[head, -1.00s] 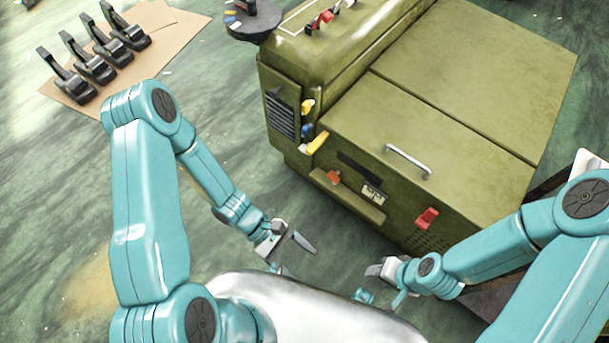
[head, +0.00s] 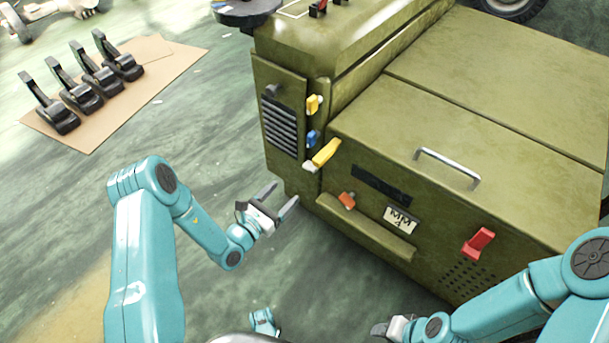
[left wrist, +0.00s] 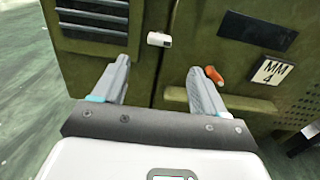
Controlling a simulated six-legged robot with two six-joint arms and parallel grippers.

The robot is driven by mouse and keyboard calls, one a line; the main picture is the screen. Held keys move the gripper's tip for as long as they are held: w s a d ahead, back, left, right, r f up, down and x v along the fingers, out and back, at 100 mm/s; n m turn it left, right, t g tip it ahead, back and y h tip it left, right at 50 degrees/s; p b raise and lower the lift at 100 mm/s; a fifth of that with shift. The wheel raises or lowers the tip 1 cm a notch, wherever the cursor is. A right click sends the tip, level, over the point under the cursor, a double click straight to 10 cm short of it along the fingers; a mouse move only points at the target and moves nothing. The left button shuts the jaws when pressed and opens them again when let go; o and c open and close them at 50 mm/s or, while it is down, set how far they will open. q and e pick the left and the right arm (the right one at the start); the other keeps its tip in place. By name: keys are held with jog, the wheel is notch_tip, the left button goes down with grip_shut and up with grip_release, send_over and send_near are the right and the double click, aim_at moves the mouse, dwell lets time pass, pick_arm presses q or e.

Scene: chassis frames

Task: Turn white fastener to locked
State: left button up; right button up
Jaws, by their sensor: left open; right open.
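The white fastener (head: 309,167) is a small white block low on the seam between the cabinet's vent panel and its front door. In the head view a yellow handle lies against its upper right. The white fastener also shows in the left wrist view (left wrist: 159,39), lying sideways beyond my fingertips. My left gripper (head: 282,197) is open and empty, in front of the cabinet and apart from the fastener. In the left wrist view its fingers (left wrist: 158,70) stand either side of the seam, below the fastener. My right gripper (head: 382,328) is open at the bottom, partly cut off.
The green cabinet (head: 385,120) carries a yellow handle (head: 327,151), a blue fastener (head: 312,137), a yellow fastener (head: 314,103), an orange knob (head: 347,200) and a red switch (head: 478,243). A ledge (head: 365,228) sticks out below. Black parts lie on cardboard (head: 155,60).

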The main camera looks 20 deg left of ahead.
aim_at(307, 169)
pick_arm(q)
jog(key=b+x, duration=0.3)
jog(key=x, duration=0.7)
jog(key=shift+w+f, duration=0.15)
jog(key=shift+w+d, duration=0.15)
jog(key=shift+w, duration=0.2)
jog(key=c, duration=1.1)
